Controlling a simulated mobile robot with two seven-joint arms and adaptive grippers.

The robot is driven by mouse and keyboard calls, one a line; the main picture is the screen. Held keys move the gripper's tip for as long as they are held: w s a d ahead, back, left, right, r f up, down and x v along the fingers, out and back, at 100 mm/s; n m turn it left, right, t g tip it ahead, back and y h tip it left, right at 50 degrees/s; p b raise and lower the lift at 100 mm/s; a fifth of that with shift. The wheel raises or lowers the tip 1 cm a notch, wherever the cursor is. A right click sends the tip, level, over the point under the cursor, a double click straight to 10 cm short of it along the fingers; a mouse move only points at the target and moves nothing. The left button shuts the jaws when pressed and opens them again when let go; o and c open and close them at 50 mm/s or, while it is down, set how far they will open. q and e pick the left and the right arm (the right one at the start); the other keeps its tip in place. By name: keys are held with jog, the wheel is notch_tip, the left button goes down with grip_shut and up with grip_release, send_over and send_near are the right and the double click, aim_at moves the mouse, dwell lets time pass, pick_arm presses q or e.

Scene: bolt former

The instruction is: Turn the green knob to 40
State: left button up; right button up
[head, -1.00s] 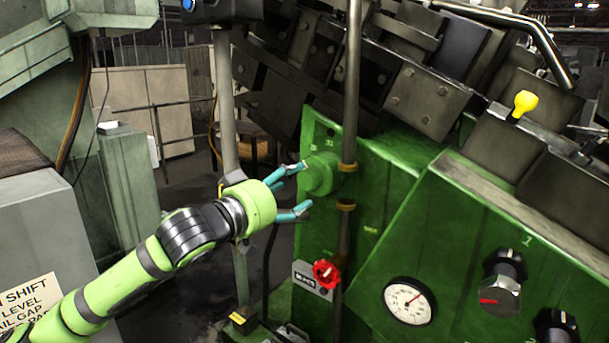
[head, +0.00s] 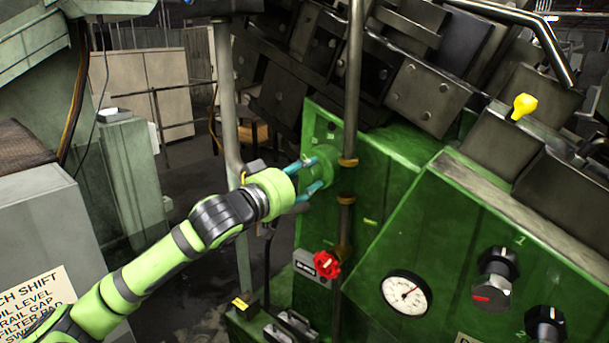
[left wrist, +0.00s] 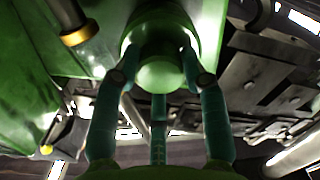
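The green knob (head: 328,160) is a round green part on the left end of the green machine, with small white numbers on the panel above it. My left gripper (head: 317,174) is at the knob, its teal fingers drawn in around it. In the left wrist view, the knob's rounded front (left wrist: 160,75) sits between the fingertips (left wrist: 160,55) on both sides, with a third finger below. The fingers look shut on the knob. Its pointer and exact setting cannot be read. My right gripper is not in view.
A vertical pipe (head: 347,225) with brass collars runs just right of the knob. Black knobs (head: 497,275) are on the right panel. A grey post (head: 228,110) stands behind my left arm.

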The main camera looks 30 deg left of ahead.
pick_arm(q)
jog(key=shift+r+m, duration=0.1)
jog(key=shift+m, duration=0.2)
jog(key=m, duration=0.2)
jog(key=shift+r+m+p, duration=0.1)
jog(key=shift+m+p, duration=0.2)
jog(key=shift+p, duration=0.05)
jog(key=m+p, duration=0.1)
jog(key=m, duration=0.4)
jog(key=shift+m, duration=0.3)
jog(key=m+p, duration=0.1)
jog(key=m, duration=0.8)
jog(key=shift+p, duration=0.4)
jog(key=shift+m, duration=0.3)
jog(key=o, duration=1.2)
jog(key=shift+c, duration=0.2)
